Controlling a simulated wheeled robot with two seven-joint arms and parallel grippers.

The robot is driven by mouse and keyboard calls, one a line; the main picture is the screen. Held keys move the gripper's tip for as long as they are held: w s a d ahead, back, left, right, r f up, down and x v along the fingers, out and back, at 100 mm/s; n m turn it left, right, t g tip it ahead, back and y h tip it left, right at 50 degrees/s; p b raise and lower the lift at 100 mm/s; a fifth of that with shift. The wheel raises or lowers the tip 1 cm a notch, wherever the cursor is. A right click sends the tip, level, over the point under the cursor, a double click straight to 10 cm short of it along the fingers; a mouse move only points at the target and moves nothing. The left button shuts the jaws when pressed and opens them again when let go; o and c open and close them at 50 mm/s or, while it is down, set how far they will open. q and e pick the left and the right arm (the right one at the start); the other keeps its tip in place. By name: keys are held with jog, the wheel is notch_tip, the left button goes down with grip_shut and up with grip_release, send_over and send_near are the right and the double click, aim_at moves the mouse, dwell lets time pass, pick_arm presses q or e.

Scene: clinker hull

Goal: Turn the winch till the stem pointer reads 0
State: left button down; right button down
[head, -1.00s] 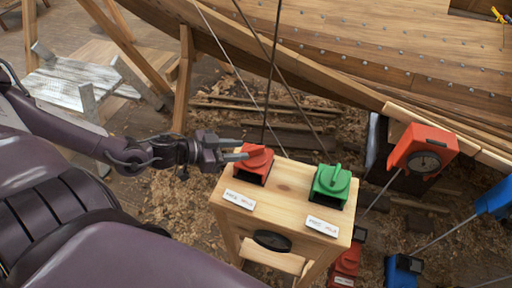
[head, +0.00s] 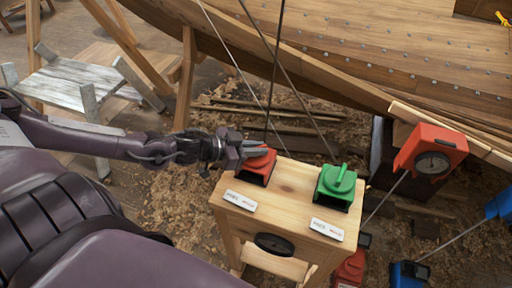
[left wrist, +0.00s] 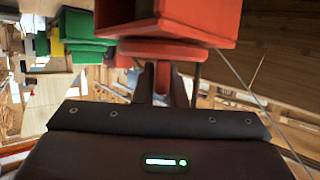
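A red winch (head: 257,168) and a green winch (head: 338,186) stand on top of a pale wooden stand (head: 285,190). My left gripper (head: 256,149) is at the red winch, its fingers on either side of the red handle. In the left wrist view the red winch (left wrist: 170,25) fills the top, and the two dark fingers (left wrist: 162,85) close around its red handle. A red box with a dark round dial (head: 432,162) stands to the right by the hull; its pointer is too small to read. My right gripper is out of view.
White labels (head: 240,201) on the stand are unreadable. A dark oval (head: 273,245) is on its front. Taut lines run up past the hull (head: 370,60). Blue boxes (head: 408,275) stand at the right. A grey-white wooden bench (head: 75,85) is at the left.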

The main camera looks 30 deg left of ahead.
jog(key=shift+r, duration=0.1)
